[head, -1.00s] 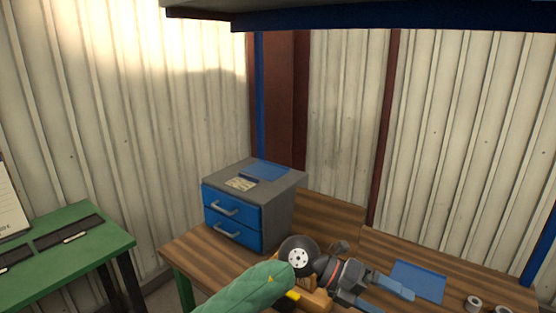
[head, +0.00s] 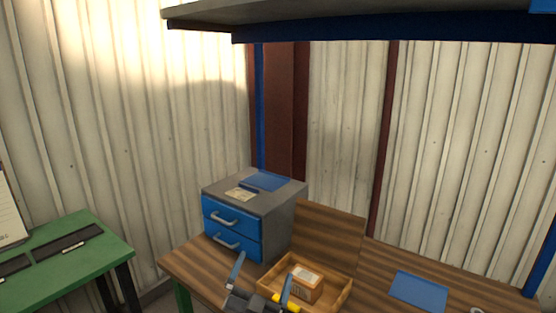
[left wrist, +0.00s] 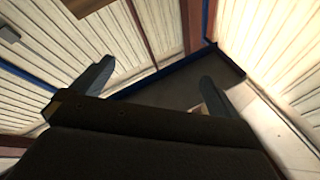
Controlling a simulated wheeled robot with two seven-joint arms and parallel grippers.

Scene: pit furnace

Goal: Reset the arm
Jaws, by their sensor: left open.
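My left gripper (head: 262,284) is at the bottom middle of the head view, in front of the wooden tray and above the workbench. Its two fingers are apart and nothing is between them. In the left wrist view the fingers of my left gripper (left wrist: 150,88) are spread wide, with walls and a dark overhead shelf (left wrist: 180,85) beyond them. My right gripper is not in view.
A wooden tray (head: 338,299) holding a small box (head: 306,284) stands on the wooden workbench (head: 380,265). A grey cabinet with blue drawers (head: 232,226) is behind left. A blue sheet (head: 419,290) lies at right. A green table (head: 75,262) stands far left. A shelf (head: 400,29) hangs above.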

